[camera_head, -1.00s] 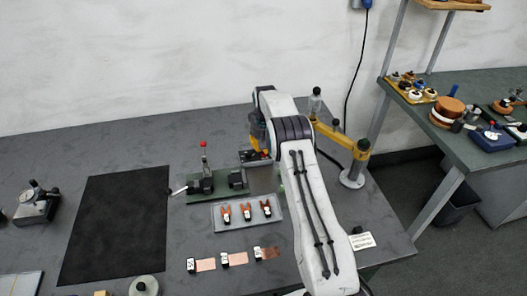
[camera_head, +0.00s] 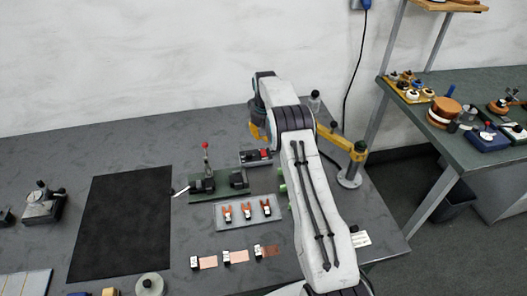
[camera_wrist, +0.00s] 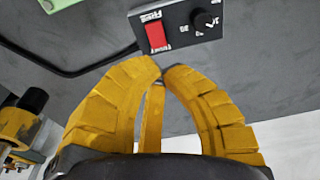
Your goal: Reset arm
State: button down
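My gripper (camera_head: 262,138) has yellow fingers and is partly hidden by my arm in the head view. It hangs over the back of the grey bench (camera_head: 125,150). In the wrist view the curved yellow fingers of my gripper (camera_wrist: 160,72) come together at their tips. Nothing shows held between them. A black control box (camera_head: 257,157) with a red switch lies just beyond the tips in the wrist view (camera_wrist: 176,27), apart from them.
A green fixture (camera_head: 218,186) with a red-knobbed lever and a grey tray (camera_head: 232,225) of copper pieces lie left of my arm. Copper foil strips (camera_head: 208,262) lie in front. A yellow jointed stand (camera_head: 345,147) is at right. The black mat (camera_head: 125,225) is bare.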

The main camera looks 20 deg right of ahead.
dwell(0.3)
jog(key=s+a+r+n+t, duration=0.1)
jog(key=s+a+r, duration=0.3)
jog(key=s+r, duration=0.6)
jog(key=s+a+r, duration=0.5)
jog(key=s+r, duration=0.1)
jog(key=r, duration=0.7)
jog(key=s+a+t, duration=0.1)
jog(key=s+a, duration=0.1)
jog(key=s, duration=1.1)
jog(key=s+a+f+n+t, duration=0.1)
jog(key=s+a, duration=0.1)
jog(key=s, duration=1.2)
jog(key=shift+a+f, duration=0.25)
